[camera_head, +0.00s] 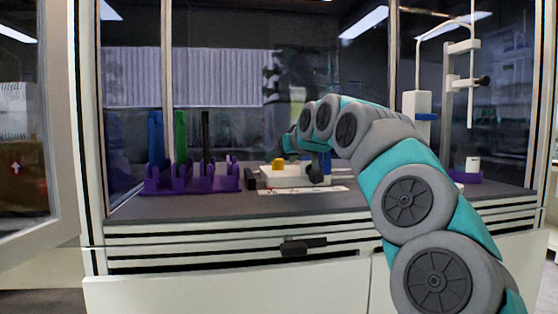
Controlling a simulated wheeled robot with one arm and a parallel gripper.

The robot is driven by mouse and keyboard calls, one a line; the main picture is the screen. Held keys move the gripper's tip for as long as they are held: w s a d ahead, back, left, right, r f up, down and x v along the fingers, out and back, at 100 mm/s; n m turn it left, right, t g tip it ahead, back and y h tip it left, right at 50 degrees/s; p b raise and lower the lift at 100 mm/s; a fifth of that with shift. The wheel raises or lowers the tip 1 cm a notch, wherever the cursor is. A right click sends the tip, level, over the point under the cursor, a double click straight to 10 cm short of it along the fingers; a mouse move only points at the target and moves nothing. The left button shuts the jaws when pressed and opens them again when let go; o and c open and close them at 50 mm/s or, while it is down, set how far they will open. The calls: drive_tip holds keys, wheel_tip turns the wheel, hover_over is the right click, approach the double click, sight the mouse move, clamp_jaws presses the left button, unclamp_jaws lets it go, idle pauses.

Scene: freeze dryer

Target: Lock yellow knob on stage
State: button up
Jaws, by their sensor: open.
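The yellow knob (278,163) stands at the left part of a low white stage (280,178) on the dark worktop inside the cabinet. It looks small from here, and I cannot tell its turn angle. My arm reaches in from the right, and my gripper (277,153) is at the knob, just above or beside it. The gripper is open. The fingertips are small and partly hidden by the wrist, so I cannot tell whether they touch the knob.
A purple rack (192,178) with blue, green and black upright tools stands left of the stage. A white stand (418,112) with a tall tube is at the right, near a white cup (472,164) on a purple base. A dark handle (303,245) sticks out below the worktop. An open door is at the left.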

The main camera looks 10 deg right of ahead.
sight(280, 160)
drive_tip(key=shift+x, duration=1.85)
drive_tip(key=shift+c, duration=0.3)
clamp_jaws()
